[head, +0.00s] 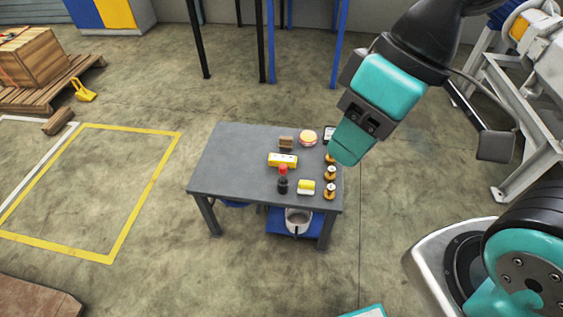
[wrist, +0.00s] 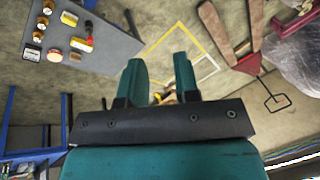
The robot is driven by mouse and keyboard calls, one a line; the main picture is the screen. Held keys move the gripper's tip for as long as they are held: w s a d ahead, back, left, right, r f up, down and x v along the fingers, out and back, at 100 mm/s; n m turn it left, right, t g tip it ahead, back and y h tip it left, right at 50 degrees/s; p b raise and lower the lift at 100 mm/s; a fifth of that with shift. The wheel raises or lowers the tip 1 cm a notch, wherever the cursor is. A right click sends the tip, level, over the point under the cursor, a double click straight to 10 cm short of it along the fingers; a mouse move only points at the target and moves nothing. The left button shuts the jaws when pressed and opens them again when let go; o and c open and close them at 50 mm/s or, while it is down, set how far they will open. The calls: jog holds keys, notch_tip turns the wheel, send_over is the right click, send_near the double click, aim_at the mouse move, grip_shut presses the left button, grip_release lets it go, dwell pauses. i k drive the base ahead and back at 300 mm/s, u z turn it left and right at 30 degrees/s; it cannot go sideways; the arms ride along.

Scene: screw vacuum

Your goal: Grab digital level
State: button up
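The digital level looks to be the yellow bar with a small light-and-dark face (head: 283,159) lying near the middle of the grey table (head: 225,165). In the wrist view this yellow bar (wrist: 80,44) is small, at the upper left. My gripper (head: 350,143) hangs above the table's right side in the head view, to the right of the bar and apart from it. In the wrist view the two teal fingers of my gripper (wrist: 159,63) stand apart with nothing between them. The gripper covers part of the table's right edge.
Around the bar are a red-topped dark bottle (head: 283,182), a yellow-and-white item (head: 306,187), a brown block (head: 286,142) and a round pinkish item (head: 308,136). Brass-coloured pieces (head: 330,173) line the right edge. A white bucket (head: 298,220) is below. The table's left is clear.

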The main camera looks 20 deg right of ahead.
aim_at(274, 160)
jog(key=u, duration=0.4)
jog(key=i, duration=0.85)
jog(key=z, duration=0.05)
